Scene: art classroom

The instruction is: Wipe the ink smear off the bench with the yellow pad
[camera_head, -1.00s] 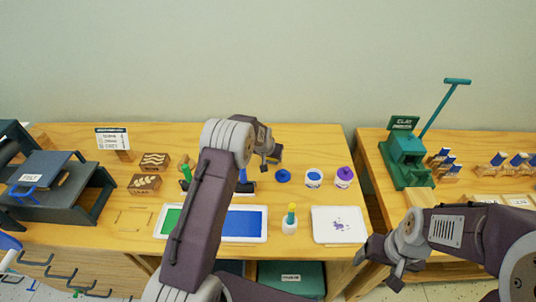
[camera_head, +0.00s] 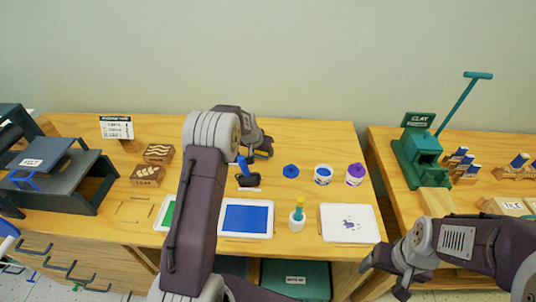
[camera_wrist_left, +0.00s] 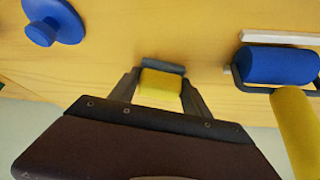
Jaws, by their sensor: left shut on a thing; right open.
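My left gripper (camera_head: 262,149) is over the back of the bench (camera_head: 310,132). In the left wrist view it is shut on the yellow pad (camera_wrist_left: 160,86), which has a dark strip along its far edge. I cannot tell whether the pad touches the wood. The pad is not clear in the head view. I cannot make out an ink smear on the bare wood; my left arm hides part of the bench. Purple marks (camera_head: 348,223) show on a white tray (camera_head: 331,235). My right gripper (camera_head: 388,277) is open and empty at the bench's front right.
A blue knobbed lid (camera_head: 291,171), a blue-marked tub (camera_head: 323,174) and a purple-topped jar (camera_head: 355,174) stand right of my left gripper. A blue roller (camera_wrist_left: 280,65) lies close to it. A blue ink tray (camera_head: 246,218) and a small pot (camera_head: 297,221) are nearer the front.

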